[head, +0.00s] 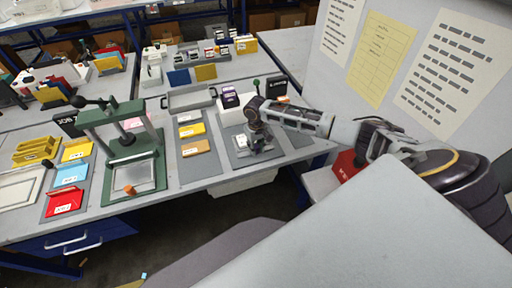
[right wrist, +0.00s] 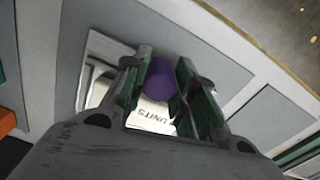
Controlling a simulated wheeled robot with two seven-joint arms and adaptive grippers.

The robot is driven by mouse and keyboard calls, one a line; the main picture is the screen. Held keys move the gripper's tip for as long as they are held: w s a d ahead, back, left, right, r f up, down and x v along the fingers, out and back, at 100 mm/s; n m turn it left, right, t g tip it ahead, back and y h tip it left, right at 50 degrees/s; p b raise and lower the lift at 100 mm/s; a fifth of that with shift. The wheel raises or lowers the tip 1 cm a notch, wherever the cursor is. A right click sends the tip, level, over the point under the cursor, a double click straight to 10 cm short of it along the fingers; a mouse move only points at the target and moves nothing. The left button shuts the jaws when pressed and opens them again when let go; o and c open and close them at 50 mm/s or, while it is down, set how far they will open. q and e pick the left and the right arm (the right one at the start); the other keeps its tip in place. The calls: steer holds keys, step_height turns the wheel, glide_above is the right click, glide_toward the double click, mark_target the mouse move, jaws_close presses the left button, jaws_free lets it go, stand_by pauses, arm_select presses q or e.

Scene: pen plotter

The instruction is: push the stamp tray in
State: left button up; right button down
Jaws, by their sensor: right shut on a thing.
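My right gripper (head: 256,148) is low over the right part of the table in the head view. In the right wrist view its two dark green fingers (right wrist: 165,95) are shut on a purple round knob (right wrist: 158,80). A pale metal tray-like plate (right wrist: 96,52) with a white label reading "UNITS" lies under the fingers; it also shows in the head view (head: 239,143), partly hidden by the gripper. I cannot tell how far this tray sticks out. My left gripper is not in view.
A green press (head: 124,150) stands left of centre. Coloured cards (head: 194,130) lie in a column between it and my gripper. A purple-and-black stamp (head: 230,97) stands behind my gripper. The table's front edge is close to my gripper.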

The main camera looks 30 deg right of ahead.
steer(key=shift+w, duration=0.15)
steer(key=shift+w+d+b, duration=0.1)
steer(key=shift+w+d, duration=0.15)
steer(key=shift+w, duration=0.8)
steer(key=shift+w+d+b, duration=0.1)
steer(key=shift+w+d, duration=0.15)
steer(key=shift+w, duration=0.75)
steer(key=shift+w+d+b, duration=0.1)
steer(key=shift+w+d, duration=0.15)
steer(key=shift+w, duration=0.8)
steer(key=shift+w+d+r, duration=0.1)
steer(key=shift+w+r, duration=0.05)
steer(key=c, duration=1.5)
jaws_free()
steer(key=o, duration=0.4)
steer(key=shift+w, duration=0.1)
steer(key=shift+c, duration=0.2)
step_height(320, 180, up, 12)
